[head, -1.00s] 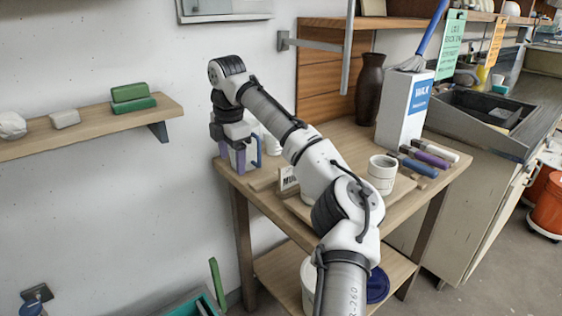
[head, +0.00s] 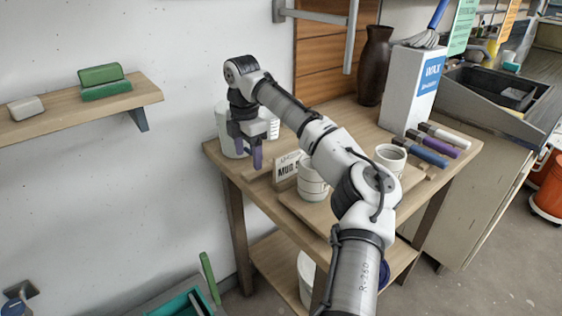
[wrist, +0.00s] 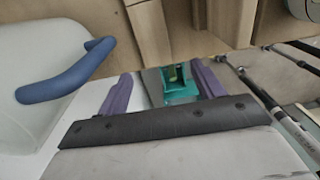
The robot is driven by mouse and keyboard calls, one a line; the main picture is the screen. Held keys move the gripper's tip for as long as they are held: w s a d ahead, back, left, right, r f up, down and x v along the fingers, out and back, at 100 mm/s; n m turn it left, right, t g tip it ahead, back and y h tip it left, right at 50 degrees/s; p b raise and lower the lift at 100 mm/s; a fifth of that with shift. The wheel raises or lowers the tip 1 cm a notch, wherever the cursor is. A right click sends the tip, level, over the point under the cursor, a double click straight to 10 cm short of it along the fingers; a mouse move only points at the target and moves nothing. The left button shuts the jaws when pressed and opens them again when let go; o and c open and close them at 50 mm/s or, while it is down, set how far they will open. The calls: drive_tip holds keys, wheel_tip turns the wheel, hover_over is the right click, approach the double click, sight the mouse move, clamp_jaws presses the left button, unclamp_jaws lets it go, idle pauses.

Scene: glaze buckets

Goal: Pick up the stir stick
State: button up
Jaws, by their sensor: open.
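A thin green stick (head: 209,278), which looks like the stir stick, stands tilted at a teal crate (head: 185,303) low at the left of the table in the head view. Its lower end is hidden. My gripper (head: 250,155) points down near the table's left corner, well above the crate and apart from the stick. It is open and empty. In the wrist view, the purple fingers of my gripper (wrist: 163,82) stand apart, and part of the teal crate (wrist: 182,92) shows far below between them. I cannot clearly make out the stick there.
A white jug (head: 224,125) is just behind my gripper; its blue handle (wrist: 68,78) shows close by in the wrist view. A sign (head: 287,168), cups and several markers (head: 427,152) are on the table (head: 222,160). A wall shelf (head: 60,118) juts out at left.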

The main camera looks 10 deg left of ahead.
sight(253, 172)
drive_tip(key=f, duration=0.3)
drive_tip(key=w+f+p, duration=0.1)
drive_tip(key=shift+w+d+f, duration=0.1)
drive_tip(key=shift+d+f, duration=0.2)
drive_tip(key=shift+f, duration=0.45)
drive_tip(key=shift+c, duration=0.5)
drive_tip(key=c, duration=1.2)
